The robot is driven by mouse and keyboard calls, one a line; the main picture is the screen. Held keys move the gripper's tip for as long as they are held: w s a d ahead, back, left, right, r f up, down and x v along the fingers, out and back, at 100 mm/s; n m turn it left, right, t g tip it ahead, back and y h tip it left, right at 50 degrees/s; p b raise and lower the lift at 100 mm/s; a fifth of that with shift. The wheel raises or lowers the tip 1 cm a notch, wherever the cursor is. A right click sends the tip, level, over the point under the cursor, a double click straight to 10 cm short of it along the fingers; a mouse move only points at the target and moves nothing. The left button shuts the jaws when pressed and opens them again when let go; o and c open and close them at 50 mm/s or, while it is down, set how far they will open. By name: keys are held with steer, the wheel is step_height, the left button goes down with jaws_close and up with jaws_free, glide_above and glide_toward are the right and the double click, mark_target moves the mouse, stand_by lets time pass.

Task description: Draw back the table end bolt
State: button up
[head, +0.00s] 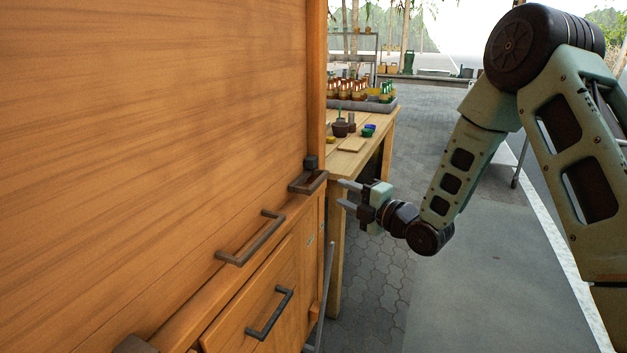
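A dark metal fitting (308,184) with a loop-shaped pull and a small block above it sits at the far end of the wooden cabinet's ledge. It looks like the end bolt on the side nearest the table, but I cannot tell for sure. My gripper (345,195) is just right of this fitting, with its two grey fingers pointing left toward it. The fingers are apart with nothing between them. They appear clear of the fitting, though the depth gap is hard to judge. The wooden table (378,135) stands behind the cabinet.
The large wooden cabinet panel (150,120) fills the left. Dark bar handles are on the ledge (250,240) and lower door (270,312). A grey tray (385,107) of bottles, small pots and a board (351,145) are on the table. Paving (375,285) is open below my gripper.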

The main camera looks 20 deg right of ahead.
mark_target(320, 183)
steer(key=x, duration=1.1)
steer(key=shift+w+a+p, duration=0.2)
steer(key=shift+w+p, duration=0.05)
steer(key=shift+p, duration=0.1)
